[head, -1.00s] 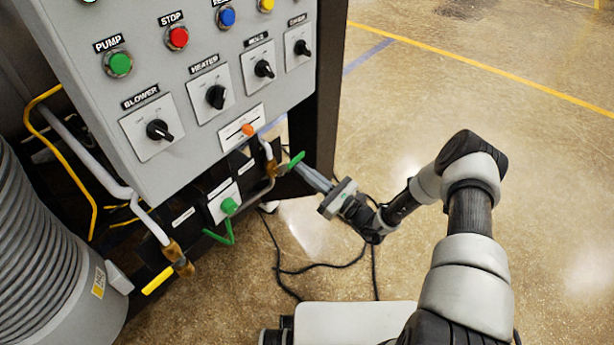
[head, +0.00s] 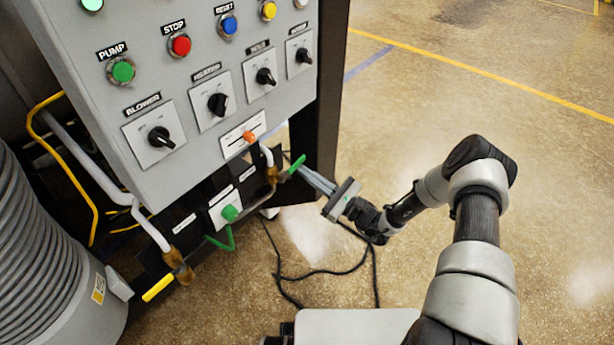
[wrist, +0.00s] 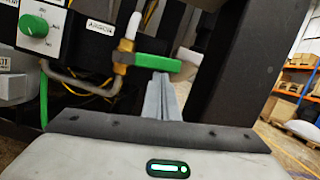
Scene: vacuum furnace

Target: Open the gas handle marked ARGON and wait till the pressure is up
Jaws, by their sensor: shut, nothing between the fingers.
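A green valve handle (head: 297,164) sits on a brass valve at the right end of the pipework under the control panel. In the wrist view the handle (wrist: 145,63) points to the right, just beyond my fingertips. My gripper (head: 306,174) is shut and empty, its tips at or very close to the handle; I cannot tell if they touch. The shut fingers also show in the wrist view (wrist: 162,82). A small label plate (wrist: 100,27) is left of the valve, its print too small to read. A yellow handle (head: 158,288) is on another brass valve at the left.
The grey control panel (head: 205,140) with buttons and switches hangs above the valves. A green knob (head: 229,212) is left of the green handle. A ribbed grey duct (head: 40,270) stands at far left. Black cables (head: 325,272) lie on the floor; the floor at right is clear.

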